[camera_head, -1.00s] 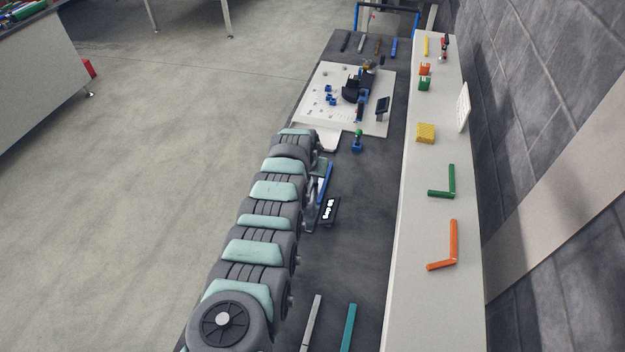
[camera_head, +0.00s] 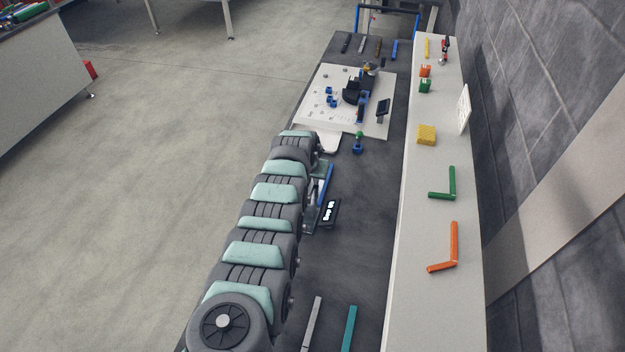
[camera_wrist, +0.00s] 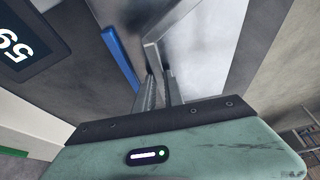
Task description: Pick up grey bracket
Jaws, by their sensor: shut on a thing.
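The grey bracket (camera_wrist: 152,44) is an L-shaped bar, seen in the wrist view. One leg runs up and to the right, and the other runs down between the fingers. My gripper (camera_wrist: 160,80) is shut on this lower leg, with a finger on each side. The lower end of the bracket is partly hidden by the fingers. In the head view my arm's links cover most of the gripper area, and I cannot make out the bracket clearly there.
A blue strip (camera_wrist: 121,60) lies left of the bracket, beside a dark number sign (camera_wrist: 20,40). In the head view, a grey strip (camera_head: 312,323) and a teal strip (camera_head: 348,328) lie on the dark bench. A pale shelf (camera_head: 425,290) with coloured brackets runs along the right.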

